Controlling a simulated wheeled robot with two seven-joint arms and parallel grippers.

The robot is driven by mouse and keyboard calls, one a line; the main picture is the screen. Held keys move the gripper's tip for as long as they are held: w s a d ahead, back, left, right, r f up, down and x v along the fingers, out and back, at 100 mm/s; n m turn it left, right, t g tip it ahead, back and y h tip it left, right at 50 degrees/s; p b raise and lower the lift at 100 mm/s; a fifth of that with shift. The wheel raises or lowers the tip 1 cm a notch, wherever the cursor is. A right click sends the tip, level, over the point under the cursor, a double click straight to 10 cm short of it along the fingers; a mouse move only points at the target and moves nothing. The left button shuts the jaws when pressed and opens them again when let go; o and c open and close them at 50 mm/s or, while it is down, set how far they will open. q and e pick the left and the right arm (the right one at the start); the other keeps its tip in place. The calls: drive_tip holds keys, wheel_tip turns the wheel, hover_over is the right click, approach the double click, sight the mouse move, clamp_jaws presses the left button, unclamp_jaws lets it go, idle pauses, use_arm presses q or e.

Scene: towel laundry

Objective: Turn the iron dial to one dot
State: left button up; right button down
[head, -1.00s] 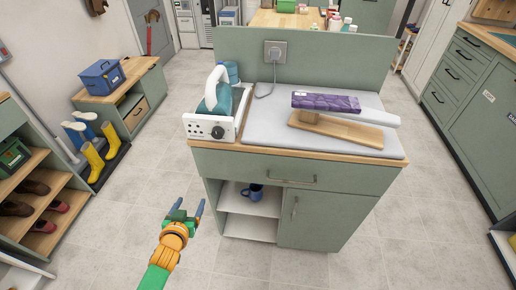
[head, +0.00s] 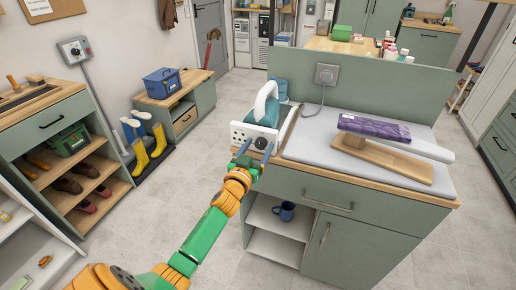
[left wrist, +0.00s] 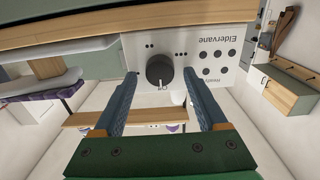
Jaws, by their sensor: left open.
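The iron (head: 268,104), teal with a white handle, stands on its white station at the counter's left end. The station's front panel (left wrist: 215,45) shows upside down in the left wrist view, with the name Eldervane. Its round black dial (left wrist: 159,70) has a light mark towards the "Off" label. My left gripper (head: 256,150) is open in front of the panel. In the left wrist view its blue fingers (left wrist: 159,78) stand on either side of the dial, apart from it. My right gripper is out of view.
A socket (head: 327,74) with a cord is on the back panel. A blue mug (head: 285,211) sits on the shelf below.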

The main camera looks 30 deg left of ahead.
use_arm(q)
drive_tip(key=shift+f, duration=0.1)
clamp_jaws()
drive_tip(key=m, duration=0.7)
drive_tip(key=shift+d+m, duration=0.1)
drive_tip(key=shift+m, duration=0.3)
drive_tip(key=m, duration=0.4)
drive_tip(key=shift+f, duration=0.1)
drive_tip(key=shift+m, duration=1.9)
drive_tip(key=shift+f, duration=0.1)
